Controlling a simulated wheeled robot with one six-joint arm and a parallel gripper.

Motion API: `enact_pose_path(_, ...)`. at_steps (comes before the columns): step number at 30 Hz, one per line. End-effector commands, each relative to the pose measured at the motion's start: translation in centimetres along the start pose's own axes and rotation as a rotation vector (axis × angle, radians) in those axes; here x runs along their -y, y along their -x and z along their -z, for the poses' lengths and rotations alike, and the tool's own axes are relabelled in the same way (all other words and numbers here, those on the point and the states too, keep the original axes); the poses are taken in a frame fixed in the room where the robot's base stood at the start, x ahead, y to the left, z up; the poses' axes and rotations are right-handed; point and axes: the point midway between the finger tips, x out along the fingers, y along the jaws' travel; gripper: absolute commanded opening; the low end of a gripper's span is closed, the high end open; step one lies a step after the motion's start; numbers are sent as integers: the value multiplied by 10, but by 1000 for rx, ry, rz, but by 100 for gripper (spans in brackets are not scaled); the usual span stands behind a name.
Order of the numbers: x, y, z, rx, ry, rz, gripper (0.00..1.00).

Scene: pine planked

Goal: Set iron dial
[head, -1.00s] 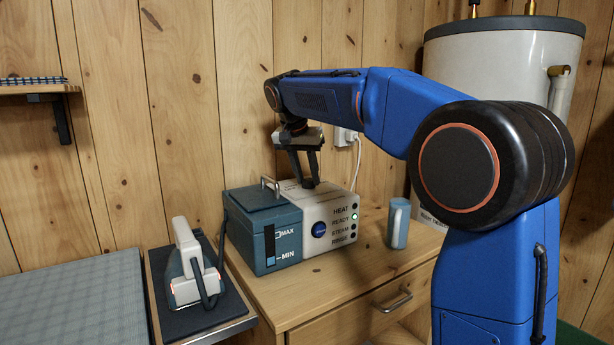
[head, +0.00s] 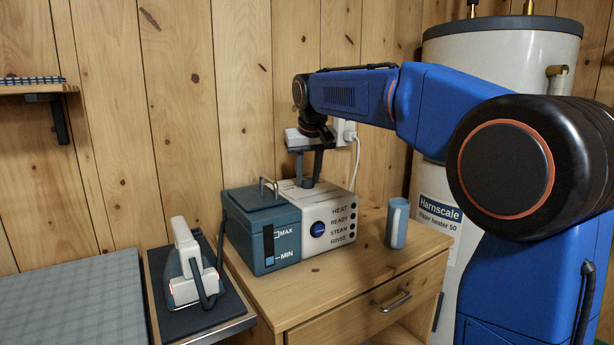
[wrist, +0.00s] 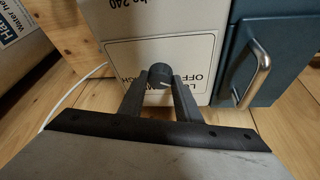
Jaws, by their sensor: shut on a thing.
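The steam station (head: 285,262) stands on the wooden cabinet, with a teal tank half at left and a white half at right. Its dark round dial (wrist: 160,73) shows in the wrist view on the white panel with upside-down lettering, including "OFF". A pale pointer line shows on the dial; its exact setting is hard to read. My gripper (wrist: 160,84) is shut on the dial, one finger on each side. In the head view my gripper (head: 308,180) reaches down to the white top, and the fingers hide the dial. The iron (head: 188,262) rests on its dark pad at left.
A blue mug (head: 397,224) stands right of the station on the cabinet top (head: 350,265). A white water heater (head: 495,75) stands behind my arm. A plug and white cord (head: 354,150) hang behind the station. The tank's metal handle (wrist: 256,78) rises beside the dial.

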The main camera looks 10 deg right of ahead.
Motion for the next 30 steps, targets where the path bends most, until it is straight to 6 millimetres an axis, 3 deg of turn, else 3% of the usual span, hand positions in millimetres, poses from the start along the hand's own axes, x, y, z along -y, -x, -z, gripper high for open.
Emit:
enact_pose_path(23, -1, 0, 0, -5, 101, 41, 8)
enact_pose_path(24, -1, 0, 0, -5, 101, 40, 37)
enact_pose_path(25, -1, 0, 0, -5, 101, 40, 45)
enact_pose_path(26, -1, 0, 0, -5, 101, 41, 49)
enact_pose_path(30, -1, 0, 0, -5, 100, 41, 49)
